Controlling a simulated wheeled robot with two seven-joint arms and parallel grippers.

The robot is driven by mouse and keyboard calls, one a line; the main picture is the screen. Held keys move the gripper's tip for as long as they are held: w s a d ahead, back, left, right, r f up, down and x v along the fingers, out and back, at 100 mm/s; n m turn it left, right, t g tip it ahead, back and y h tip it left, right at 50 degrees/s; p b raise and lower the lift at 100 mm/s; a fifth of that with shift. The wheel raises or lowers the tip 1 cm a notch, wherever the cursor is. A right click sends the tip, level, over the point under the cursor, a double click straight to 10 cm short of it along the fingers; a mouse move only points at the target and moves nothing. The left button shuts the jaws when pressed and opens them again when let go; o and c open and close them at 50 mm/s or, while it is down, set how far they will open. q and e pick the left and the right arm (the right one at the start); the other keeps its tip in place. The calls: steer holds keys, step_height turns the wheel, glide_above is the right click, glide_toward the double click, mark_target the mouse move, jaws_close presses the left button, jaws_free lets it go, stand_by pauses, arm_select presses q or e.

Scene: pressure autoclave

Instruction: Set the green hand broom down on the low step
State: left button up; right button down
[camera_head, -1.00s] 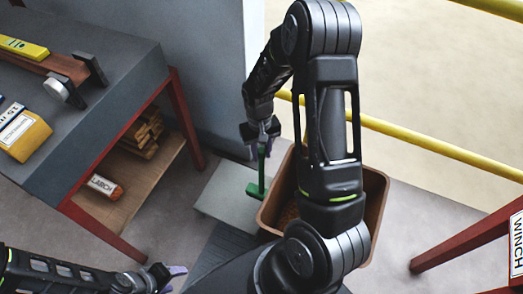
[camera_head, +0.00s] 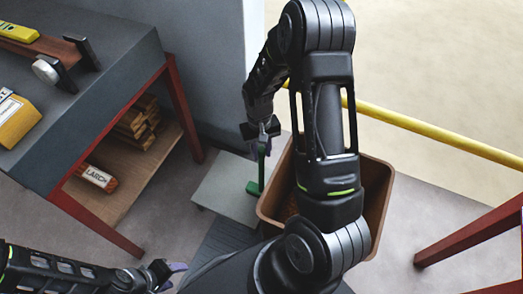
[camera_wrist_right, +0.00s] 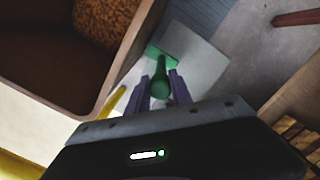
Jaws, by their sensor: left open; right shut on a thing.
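The green hand broom (camera_head: 261,172) hangs upright below my right gripper (camera_head: 262,131), handle up and its wider head down. My right gripper is shut on the handle; in the right wrist view the broom (camera_wrist_right: 160,82) sits between the two purple fingers (camera_wrist_right: 160,92). The low step (camera_head: 225,188) is a pale grey slab under and around the broom head, and it also shows in the right wrist view (camera_wrist_right: 200,55). I cannot tell whether the head touches the step. My left gripper (camera_head: 176,276) is open and empty at the lower left, above the floor.
A brown bin (camera_head: 380,200) stands close right of the step, partly hidden by my right arm. A grey workbench (camera_head: 110,110) with red legs stands at left, a wooden shelf (camera_head: 115,200) below. A yellow rail (camera_head: 440,140) runs behind the bin.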

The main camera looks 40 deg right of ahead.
steer(key=shift+f+b, duration=0.45)
steer(key=shift+f, duration=0.15)
steer(key=c, duration=1.1)
jaws_free()
steer(key=shift+o, duration=0.2)
steer(key=r, duration=0.2)
steer(key=r+p, duration=0.1)
steer(key=r, duration=0.2)
steer(key=r+p, duration=0.1)
steer(key=r, duration=0.2)
steer(key=shift+w+d, duration=0.15)
steer(key=shift+w, duration=0.25)
steer(key=shift+f, duration=0.1)
